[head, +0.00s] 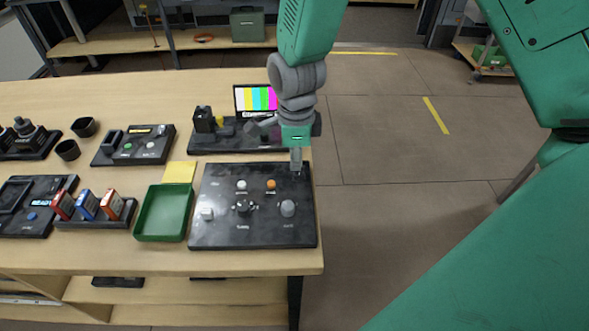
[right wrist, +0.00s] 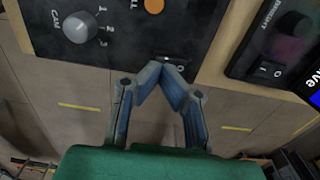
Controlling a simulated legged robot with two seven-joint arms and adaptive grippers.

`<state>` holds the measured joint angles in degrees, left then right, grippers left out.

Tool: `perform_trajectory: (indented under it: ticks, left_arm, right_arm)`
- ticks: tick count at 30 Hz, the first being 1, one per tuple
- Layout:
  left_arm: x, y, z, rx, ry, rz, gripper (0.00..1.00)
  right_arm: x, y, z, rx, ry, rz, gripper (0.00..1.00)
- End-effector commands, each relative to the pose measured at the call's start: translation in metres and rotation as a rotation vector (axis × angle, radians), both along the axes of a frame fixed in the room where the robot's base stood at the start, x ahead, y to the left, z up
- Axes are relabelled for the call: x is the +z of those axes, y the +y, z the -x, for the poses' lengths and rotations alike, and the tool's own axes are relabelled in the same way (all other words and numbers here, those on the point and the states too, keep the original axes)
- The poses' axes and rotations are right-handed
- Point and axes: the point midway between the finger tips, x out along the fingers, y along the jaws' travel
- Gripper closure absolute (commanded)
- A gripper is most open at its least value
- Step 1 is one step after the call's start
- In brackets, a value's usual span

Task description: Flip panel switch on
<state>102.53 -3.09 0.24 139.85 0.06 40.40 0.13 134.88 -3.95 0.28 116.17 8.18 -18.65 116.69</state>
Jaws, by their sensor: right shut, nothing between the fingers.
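The black control panel (head: 265,228) lies at the table's right end, with a white button, an orange button (head: 271,184) and several knobs. My right gripper (head: 297,167) comes down over its far right corner, fingers shut and empty. In the right wrist view, the fingertips (right wrist: 171,74) are close together at a small dark rocker switch (right wrist: 168,58) with an "O" mark beside it, near the panel's edge. The fingers partly cover the switch; I cannot tell whether they touch it or which way it is tipped. My left gripper is out of view.
A green tray (head: 163,237) and a yellow note (head: 179,172) lie left of the panel. Behind it stands a unit with a colour-bar screen (head: 256,98). The wrist view shows a neighbouring panel (right wrist: 253,62) with a brightness knob and another rocker. Open floor lies right of the table.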

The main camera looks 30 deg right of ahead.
Motion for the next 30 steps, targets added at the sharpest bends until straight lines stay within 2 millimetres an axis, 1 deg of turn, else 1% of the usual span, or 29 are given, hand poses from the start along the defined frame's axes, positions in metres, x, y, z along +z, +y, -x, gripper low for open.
perform_trajectory:
  ticks: [5,16,30]
  left_arm:
    - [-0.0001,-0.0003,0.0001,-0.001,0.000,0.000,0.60]
    - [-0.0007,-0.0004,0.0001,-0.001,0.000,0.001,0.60]
    - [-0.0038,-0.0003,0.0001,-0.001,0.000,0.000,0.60]
  right_arm:
    - [-0.0010,-0.0032,0.0002,-0.001,0.000,-0.004,1.00]
    - [-0.0005,0.0025,0.0000,-0.001,0.000,0.004,1.00]
    - [-0.0089,-0.0019,0.0001,-0.002,0.000,-0.002,1.00]
